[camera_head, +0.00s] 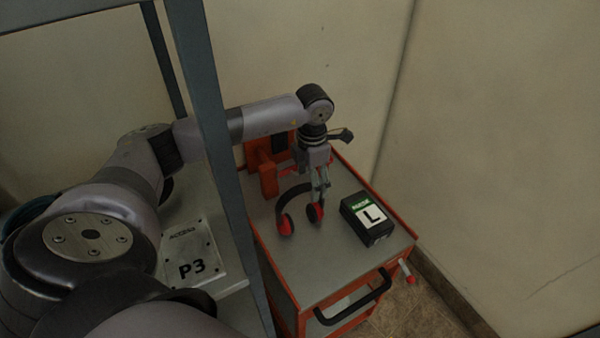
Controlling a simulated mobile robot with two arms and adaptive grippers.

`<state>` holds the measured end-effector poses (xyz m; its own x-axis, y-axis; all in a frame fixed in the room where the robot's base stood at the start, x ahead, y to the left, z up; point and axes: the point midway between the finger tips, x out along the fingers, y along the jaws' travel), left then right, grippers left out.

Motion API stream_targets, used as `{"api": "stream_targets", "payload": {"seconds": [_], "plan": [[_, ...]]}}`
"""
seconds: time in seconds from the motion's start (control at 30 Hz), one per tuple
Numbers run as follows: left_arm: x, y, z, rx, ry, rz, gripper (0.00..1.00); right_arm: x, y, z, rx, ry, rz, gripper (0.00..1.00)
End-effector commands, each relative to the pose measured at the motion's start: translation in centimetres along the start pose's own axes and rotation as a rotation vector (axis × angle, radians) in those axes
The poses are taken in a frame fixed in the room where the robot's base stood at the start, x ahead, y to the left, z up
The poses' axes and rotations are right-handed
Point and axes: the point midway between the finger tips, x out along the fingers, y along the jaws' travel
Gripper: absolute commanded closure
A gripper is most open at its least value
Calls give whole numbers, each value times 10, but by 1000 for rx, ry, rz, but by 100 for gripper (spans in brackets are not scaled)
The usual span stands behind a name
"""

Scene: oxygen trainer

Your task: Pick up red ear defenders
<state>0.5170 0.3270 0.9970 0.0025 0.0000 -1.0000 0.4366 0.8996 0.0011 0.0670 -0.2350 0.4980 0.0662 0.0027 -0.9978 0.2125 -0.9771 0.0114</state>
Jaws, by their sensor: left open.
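The red ear defenders (285,222), with red cups and a dark headband, stand on the grey top of an orange-edged cart (310,278). My left gripper (321,194) points down at the right-hand cup and overlaps it in the picture. It is open. I cannot tell whether its fingers touch the cup or headband. My right gripper is not in view.
An orange object (265,172) stands at the cart's back left. A grey shelf post (222,150) rises left of the cart. Walls close in behind and right. The cart's front top is clear.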

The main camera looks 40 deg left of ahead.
Motion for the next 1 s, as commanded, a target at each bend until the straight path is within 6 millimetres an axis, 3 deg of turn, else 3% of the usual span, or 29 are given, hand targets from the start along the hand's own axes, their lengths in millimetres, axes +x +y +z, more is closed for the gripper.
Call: {"api": "stream_targets", "payload": {"seconds": [0.03, 0.1, 0.37, 0.7, 1.0], "plan": [[20, 0, 0, 0, 3, -2, 30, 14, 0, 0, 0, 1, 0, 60], [34, 0, 0, 0, 1, -2, 30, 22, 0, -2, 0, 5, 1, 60], [54, 0, 0, 0, 0, 0, 30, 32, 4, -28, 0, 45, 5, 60], [100, 1, 2, -1, 1, 0, 30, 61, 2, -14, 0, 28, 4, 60], [100, 1, 2, -1, 0, 0, 33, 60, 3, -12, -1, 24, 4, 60]]}}
